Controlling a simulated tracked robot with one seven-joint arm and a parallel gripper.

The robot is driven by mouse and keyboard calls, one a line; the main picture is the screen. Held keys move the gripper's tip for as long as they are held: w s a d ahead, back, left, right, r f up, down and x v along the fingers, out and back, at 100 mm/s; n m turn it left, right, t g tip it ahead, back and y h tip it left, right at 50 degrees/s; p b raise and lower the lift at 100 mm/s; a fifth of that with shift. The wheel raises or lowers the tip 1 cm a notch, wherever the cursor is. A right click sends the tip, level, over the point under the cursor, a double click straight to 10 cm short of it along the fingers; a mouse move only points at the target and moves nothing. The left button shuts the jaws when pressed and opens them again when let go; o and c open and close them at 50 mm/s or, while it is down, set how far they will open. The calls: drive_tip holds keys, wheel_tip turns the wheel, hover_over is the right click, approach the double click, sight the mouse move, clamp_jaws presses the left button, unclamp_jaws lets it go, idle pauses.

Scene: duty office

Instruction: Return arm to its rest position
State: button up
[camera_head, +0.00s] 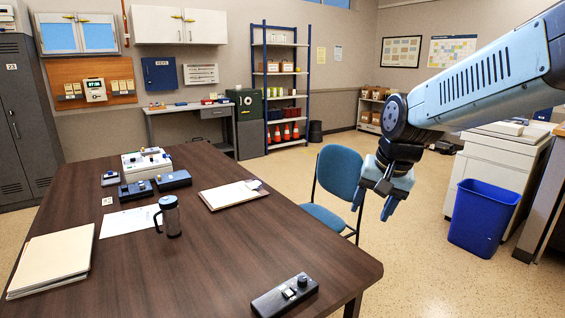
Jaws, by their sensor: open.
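My arm reaches in from the upper right of the head view, with its blue-grey links raised. My gripper (374,201) hangs at its end, pointing down, to the right of the brown table and in front of the blue chair. Its jaws are open, and I see nothing between them. It is clear of the table top.
The brown table (235,245) holds a folder stack (52,260), a mug (170,217), a clipboard (232,194), a white device (146,163) and a dark device (285,296) near its front edge. A blue chair (338,172) and blue bin (483,217) stand right. Floor between is clear.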

drive_tip(key=s+d+r+n+t, duration=0.1)
drive_tip(key=s+d+r, duration=0.1)
drive_tip(key=s, duration=0.4)
drive_tip(key=s+d+r+n+t+h, duration=0.1)
drive_tip(key=s+d+r+n, duration=0.1)
drive_tip(key=s, duration=0.3)
drive_tip(key=shift+s+d+n+h, duration=0.2)
drive_tip(key=shift+s+n+h, duration=0.1)
drive_tip(key=shift+s, duration=0.05)
